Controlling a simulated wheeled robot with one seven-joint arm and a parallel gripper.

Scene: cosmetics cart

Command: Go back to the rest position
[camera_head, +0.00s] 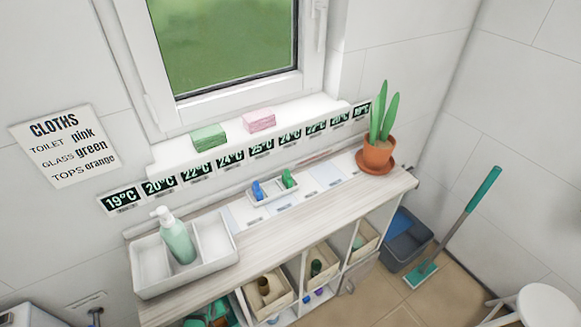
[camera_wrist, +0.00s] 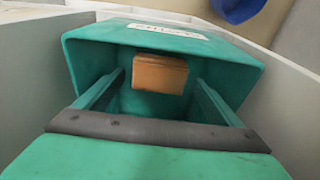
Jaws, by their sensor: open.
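My gripper (camera_wrist: 161,80) shows in the wrist view, its two green fingers spread apart, one on each side. It reaches into a green bin (camera_wrist: 82,50) with a white label on its far rim. An orange block (camera_wrist: 160,73), like a folded cloth or sponge, is in the bin, between and beyond the fingertips. Gaps show on both sides of the block, so the fingers do not hold it. In the head view, green shapes (camera_head: 208,317) show at the bottom edge under the counter; I cannot tell bin from gripper there.
Pale walls (camera_wrist: 25,85) flank the bin closely. The counter (camera_head: 262,232) above carries a white tray (camera_head: 160,284) with a pump bottle (camera_head: 178,240), a small tray with blue and green items, and a potted plant (camera_head: 377,152). Green and pink blocks lie on the sill.

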